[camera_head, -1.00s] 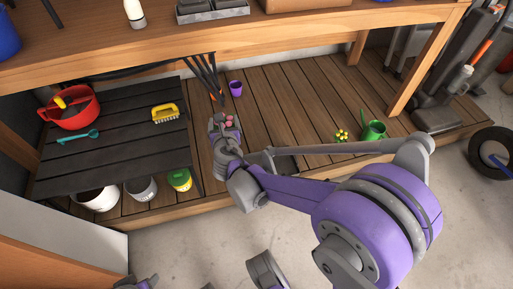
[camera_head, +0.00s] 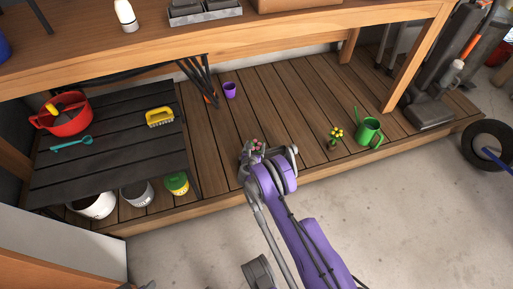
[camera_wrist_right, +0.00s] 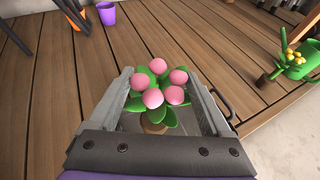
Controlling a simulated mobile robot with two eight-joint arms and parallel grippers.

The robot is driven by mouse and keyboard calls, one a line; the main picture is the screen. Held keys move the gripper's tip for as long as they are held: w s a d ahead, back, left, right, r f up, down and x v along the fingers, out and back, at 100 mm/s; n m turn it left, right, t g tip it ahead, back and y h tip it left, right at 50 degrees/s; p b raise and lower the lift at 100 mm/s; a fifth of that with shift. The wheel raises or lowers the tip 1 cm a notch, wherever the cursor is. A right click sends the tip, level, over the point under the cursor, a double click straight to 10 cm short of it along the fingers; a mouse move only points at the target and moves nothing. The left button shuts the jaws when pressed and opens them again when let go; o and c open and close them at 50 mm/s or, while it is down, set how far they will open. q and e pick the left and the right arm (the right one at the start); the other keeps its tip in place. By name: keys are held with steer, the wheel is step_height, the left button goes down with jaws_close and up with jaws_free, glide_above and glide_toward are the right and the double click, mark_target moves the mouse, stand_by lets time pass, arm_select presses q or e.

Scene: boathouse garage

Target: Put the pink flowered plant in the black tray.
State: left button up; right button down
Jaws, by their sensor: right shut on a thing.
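The pink flowered plant (camera_wrist_right: 158,88) has several round pink blooms, green leaves and a brown base. My right gripper (camera_wrist_right: 160,95) is shut on it, with a finger on either side. In the head view my right gripper (camera_head: 257,150) is over the wooden deck, and only a little of the plant's pink shows there. A dark tray with compartments (camera_head: 205,14) stands on the workbench at the top, cut by the picture's edge. My left gripper does not show clearly; only small grey parts of my body appear at the bottom edge.
The wooden workbench (camera_head: 290,24) overhangs the deck. A black slatted low table (camera_head: 105,172) at left carries a red pot (camera_head: 72,122) and yellow brush (camera_head: 160,117). A purple pot (camera_head: 230,90), yellow flowers (camera_head: 335,134) and green watering can (camera_head: 369,131) stand on the deck.

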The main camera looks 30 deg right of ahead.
steer(key=shift+s+d+f, duration=0.2)
steer(key=shift+d+f, duration=0.1)
steer(key=shift+f, duration=0.3)
steer(key=shift+f+b, duration=0.2)
steer(key=shift+b, duration=0.25)
step_height(320, 180, down, 2)
steer(key=shift+f+b, duration=0.1)
steer(key=shift+b, duration=0.7)
steer(key=shift+f, duration=1.3)
